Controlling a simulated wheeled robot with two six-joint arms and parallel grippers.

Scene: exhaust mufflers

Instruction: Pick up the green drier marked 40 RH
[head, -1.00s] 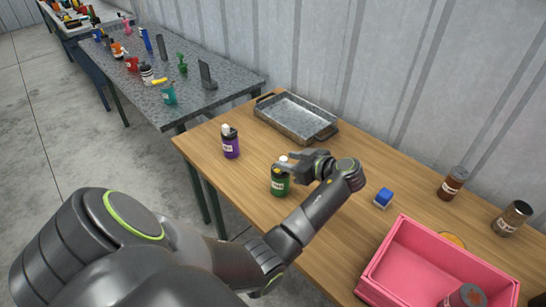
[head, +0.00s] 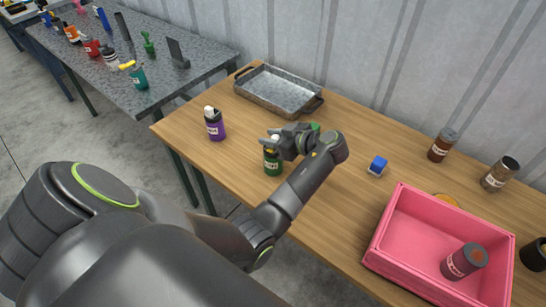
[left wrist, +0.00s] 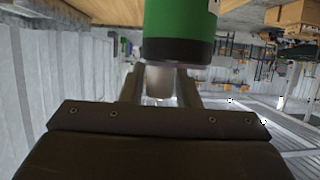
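A green drier (head: 273,163) with a pale label stands upright on the wooden table in the head view. The label's print is too small to read. My left gripper (head: 269,137) is at its top, with its fingers apart on either side of the pale cap. In the left wrist view the drier's green body (left wrist: 180,20) with a black band fills the top, and the pale cap (left wrist: 159,80) lies between the two fingers. I see no clear grip on it. A second green patch (head: 315,126) shows just behind the gripper, mostly hidden. My right gripper is out of view.
A purple bottle (head: 214,125) stands left of the drier, and a metal tray (head: 318,103) lies behind. A grey table (head: 200,72) stands left.

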